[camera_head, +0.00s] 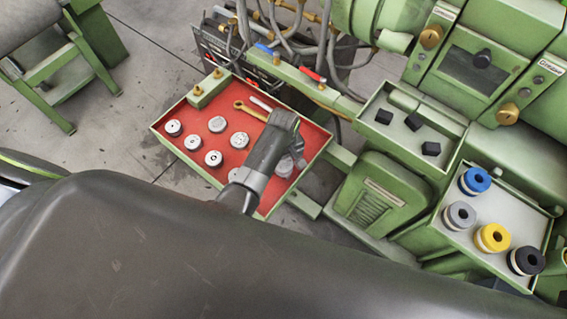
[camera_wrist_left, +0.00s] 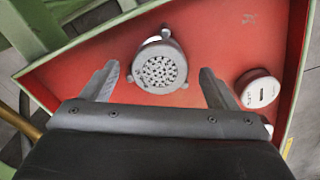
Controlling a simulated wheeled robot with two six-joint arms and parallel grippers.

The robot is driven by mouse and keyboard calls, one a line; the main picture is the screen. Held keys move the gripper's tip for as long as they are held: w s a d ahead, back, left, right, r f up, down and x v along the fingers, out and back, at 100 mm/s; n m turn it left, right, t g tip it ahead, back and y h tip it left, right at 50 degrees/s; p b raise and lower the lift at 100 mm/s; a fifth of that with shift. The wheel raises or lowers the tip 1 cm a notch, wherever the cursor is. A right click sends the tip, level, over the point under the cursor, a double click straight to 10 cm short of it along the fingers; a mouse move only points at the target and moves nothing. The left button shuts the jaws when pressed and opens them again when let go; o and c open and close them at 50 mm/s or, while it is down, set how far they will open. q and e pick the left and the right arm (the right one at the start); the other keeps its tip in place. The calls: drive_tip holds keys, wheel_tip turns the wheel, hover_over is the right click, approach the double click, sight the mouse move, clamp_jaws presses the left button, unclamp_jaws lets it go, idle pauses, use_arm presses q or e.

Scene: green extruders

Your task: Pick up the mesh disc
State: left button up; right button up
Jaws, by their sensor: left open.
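The mesh disc (camera_wrist_left: 160,68) is a round grey piece with a perforated face and small lugs on its rim. In the left wrist view it lies on the red floor of the tray, between the two fingers of my left gripper (camera_wrist_left: 160,80). The fingers are apart, one on each side, and do not appear to touch it. In the head view my left gripper (camera_head: 292,142) is over the right part of the red tray (camera_head: 215,102). Grey pieces show beside and below it there, partly hidden by it. My right gripper is not in view.
Several grey discs (camera_head: 240,140) and a brass wrench (camera_head: 249,110) lie in the tray. A slotted disc (camera_wrist_left: 258,88) lies right of the fingers in the wrist view. Green machinery (camera_head: 380,195) stands to the right, with trays of black blocks (camera_head: 414,122) and coloured rings (camera_head: 492,237).

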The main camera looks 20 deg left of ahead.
sight(283, 164)
use_arm(q)
drive_tip(key=shift+f, duration=0.25)
drive_tip(key=shift+c, duration=0.3)
drive_tip(key=c, duration=1.1)
drive_tip(key=shift+r, duration=0.1)
drive_tip(key=shift+r, duration=0.35)
wheel_tip(283, 164, up, 3)
drive_tip(key=s+a, duration=0.3)
drive_tip(key=s, duration=0.5)
drive_tip(key=s+a, duration=0.3)
drive_tip(key=s, duration=0.6)
drive_tip(key=shift+f+b, duration=0.15)
drive_tip(key=shift+b, duration=0.25)
